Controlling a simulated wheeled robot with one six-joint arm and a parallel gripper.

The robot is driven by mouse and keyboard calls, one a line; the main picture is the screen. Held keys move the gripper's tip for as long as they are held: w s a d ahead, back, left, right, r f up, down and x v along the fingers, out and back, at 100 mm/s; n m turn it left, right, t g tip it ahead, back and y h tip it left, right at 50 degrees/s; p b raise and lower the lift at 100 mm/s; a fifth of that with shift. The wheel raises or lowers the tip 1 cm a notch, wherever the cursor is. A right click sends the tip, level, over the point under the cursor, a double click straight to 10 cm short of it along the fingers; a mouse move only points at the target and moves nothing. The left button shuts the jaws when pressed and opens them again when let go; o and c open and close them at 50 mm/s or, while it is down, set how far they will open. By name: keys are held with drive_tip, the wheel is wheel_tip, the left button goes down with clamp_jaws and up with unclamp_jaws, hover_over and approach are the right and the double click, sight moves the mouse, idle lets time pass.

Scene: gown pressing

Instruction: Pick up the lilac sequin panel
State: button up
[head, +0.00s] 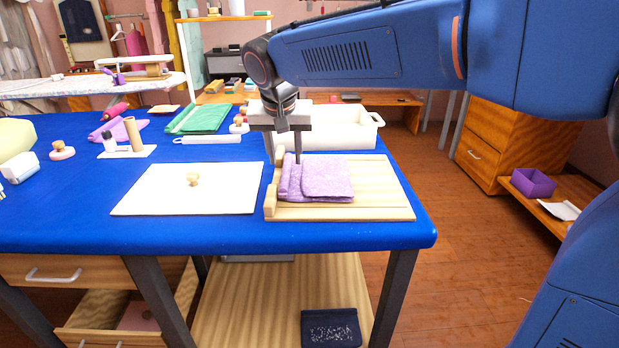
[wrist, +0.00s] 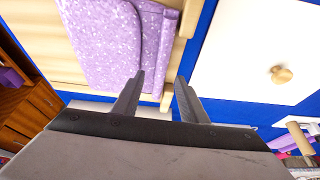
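The lilac sequin panel (head: 325,180) lies folded on a pale wooden board (head: 385,200) at the near right of the blue table. In the head view my gripper (head: 285,160) points down at the panel's left edge. In the wrist view the panel (wrist: 105,40) is at upper left, and my gripper (wrist: 159,76) is open with two separate fingers. One finger is close to the panel's edge, and the other is over the side towards the white board. Nothing is held between them. Whether a fingertip touches the panel I cannot tell.
A wooden rail (head: 271,193) edges the board's left side. A white board (head: 150,190) with a wooden knob lies to the left. A white tub (head: 345,132) stands behind. A green folded cloth (head: 200,118) lies further back. The table's right edge is close to the wooden board.

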sight(286, 167)
drive_tip(key=shift+x, duration=1.95)
clamp_jaws()
drive_tip(key=shift+r, duration=0.1)
wheel_tip(286, 167, up, 10)
drive_tip(key=c, duration=0.8)
unclamp_jaws()
clamp_jaws()
